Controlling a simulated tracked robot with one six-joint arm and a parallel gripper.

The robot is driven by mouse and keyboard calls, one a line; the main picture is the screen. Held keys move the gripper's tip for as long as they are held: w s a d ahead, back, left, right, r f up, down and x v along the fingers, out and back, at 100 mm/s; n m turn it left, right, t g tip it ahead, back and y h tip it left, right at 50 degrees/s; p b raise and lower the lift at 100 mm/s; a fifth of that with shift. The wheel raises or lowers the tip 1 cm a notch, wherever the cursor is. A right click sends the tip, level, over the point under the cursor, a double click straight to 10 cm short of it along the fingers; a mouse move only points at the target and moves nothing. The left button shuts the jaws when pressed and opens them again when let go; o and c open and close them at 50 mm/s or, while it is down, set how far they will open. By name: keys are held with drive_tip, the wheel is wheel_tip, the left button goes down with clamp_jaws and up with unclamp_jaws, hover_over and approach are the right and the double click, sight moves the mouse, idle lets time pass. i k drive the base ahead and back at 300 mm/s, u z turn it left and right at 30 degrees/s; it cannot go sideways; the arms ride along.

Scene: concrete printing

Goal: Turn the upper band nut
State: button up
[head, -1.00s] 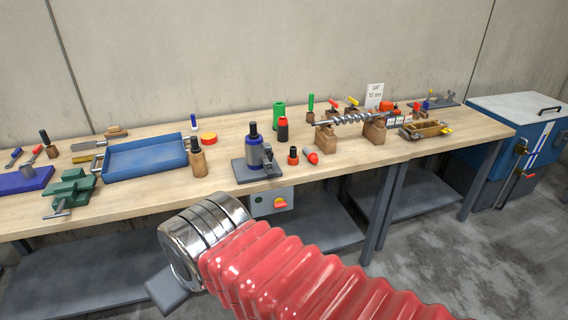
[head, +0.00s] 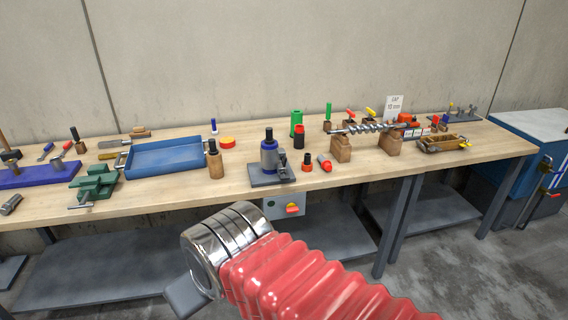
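I cannot make out the upper band nut as a separate part at this size. A blue-grey cylinder (head: 269,155) with a black top stands upright on a grey base plate (head: 271,180) on the workbench, with a small grey fitting at its right side. Any band or nut on it is too small to tell. In the foreground, a red ribbed sleeve with polished metal rings at its upper left end covers the lower middle; a dark grey flat piece shows below the rings. No gripper fingers can be made out.
The wooden workbench (head: 230,176) carries a blue tray (head: 165,157), a green vise (head: 94,184), wooden-handled tools, and a steel screw (head: 365,128) on two wooden blocks. A control box with a red knob (head: 292,209) hangs under the front edge. A blue cabinet stands at right.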

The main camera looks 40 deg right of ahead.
sight(283, 162)
drive_tip(key=u, duration=1)
drive_tip(key=i, duration=0.45)
drive_tip(key=z, duration=1)
